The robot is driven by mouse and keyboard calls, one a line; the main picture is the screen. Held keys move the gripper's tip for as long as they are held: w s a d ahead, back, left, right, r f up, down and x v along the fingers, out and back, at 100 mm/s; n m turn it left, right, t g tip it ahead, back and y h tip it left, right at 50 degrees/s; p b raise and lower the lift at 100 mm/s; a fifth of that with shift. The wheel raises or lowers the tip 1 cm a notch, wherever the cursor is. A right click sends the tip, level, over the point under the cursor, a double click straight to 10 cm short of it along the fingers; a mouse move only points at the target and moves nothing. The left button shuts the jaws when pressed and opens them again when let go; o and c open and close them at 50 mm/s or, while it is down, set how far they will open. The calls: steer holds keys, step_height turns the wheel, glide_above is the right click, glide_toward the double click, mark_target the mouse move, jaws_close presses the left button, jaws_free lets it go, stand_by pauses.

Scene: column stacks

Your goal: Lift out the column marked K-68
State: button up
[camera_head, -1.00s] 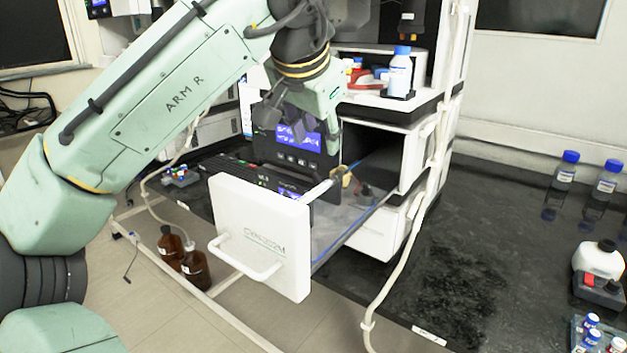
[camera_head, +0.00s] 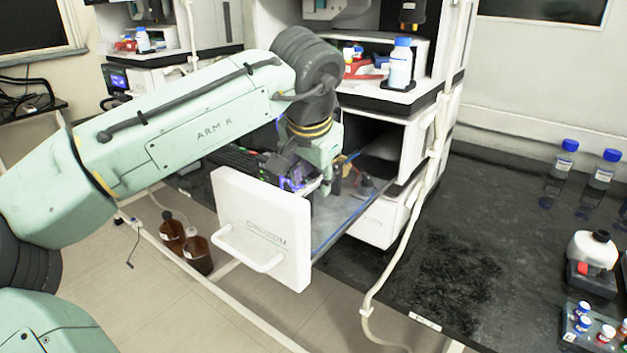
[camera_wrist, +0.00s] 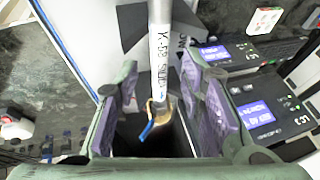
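A white column (camera_wrist: 161,50) with a metal end shows in the wrist view, running down the middle between my gripper's fingers. Its printed label starts with "K-"; I cannot read the digits surely. A tan fitting and a blue tube (camera_wrist: 148,131) show at its lower end. My gripper (camera_wrist: 160,88) is open, with one purple-padded finger on each side of the column and gaps visible. In the head view, my gripper (camera_head: 316,176) is low over the pulled-out drawer (camera_head: 262,232), behind its white front; the column is mostly hidden there.
Instruments with lit screens (camera_wrist: 254,115) stand close by the right finger in the wrist view. The open bay and its white housing (camera_head: 412,150) stand behind the drawer. A blue-capped bottle (camera_head: 400,65) stands above.

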steer(key=shift+w+f, duration=0.1)
steer(key=shift+f, duration=0.05)
steer(key=shift+c, duration=0.5)
jaws_close()
